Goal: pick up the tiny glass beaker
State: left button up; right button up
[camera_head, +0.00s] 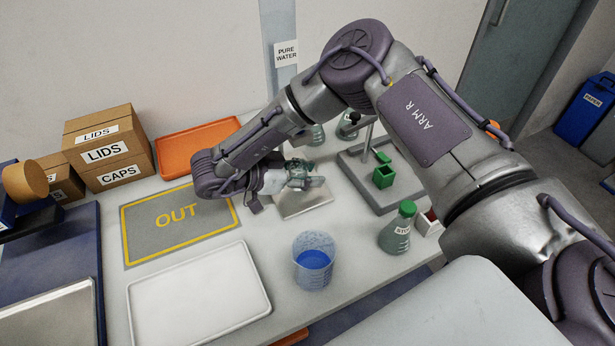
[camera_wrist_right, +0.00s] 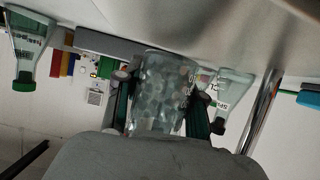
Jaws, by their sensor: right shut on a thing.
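The tiny glass beaker (camera_wrist_right: 162,88) shows in the right wrist view as a clear, patterned glass between the two fingers of my right gripper (camera_wrist_right: 158,103). The fingers touch its sides, so the gripper is shut on it. In the head view my right gripper (camera_head: 302,180) is over a small silver plate (camera_head: 306,202) on the table. The gripper mostly hides the beaker there, and I cannot tell its height above the plate. My left gripper is not in view.
A larger beaker of blue liquid (camera_head: 313,262) and a green-stoppered flask (camera_head: 397,229) stand in front. A white tray (camera_head: 200,296), the OUT mat (camera_head: 180,240) and an orange tray (camera_head: 195,146) lie left.

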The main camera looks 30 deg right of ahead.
jog(key=shift+r, duration=0.75)
jog(key=shift+a+r, duration=0.2)
jog(key=shift+a, duration=0.05)
jog(key=a+b, duration=0.1)
jog(key=a, duration=0.4)
jog(key=a+b, duration=0.1)
jog(key=a, duration=0.5)
jog(key=w+a+b, duration=0.1)
jog(key=a, duration=0.5)
jog(key=shift+a, duration=0.15)
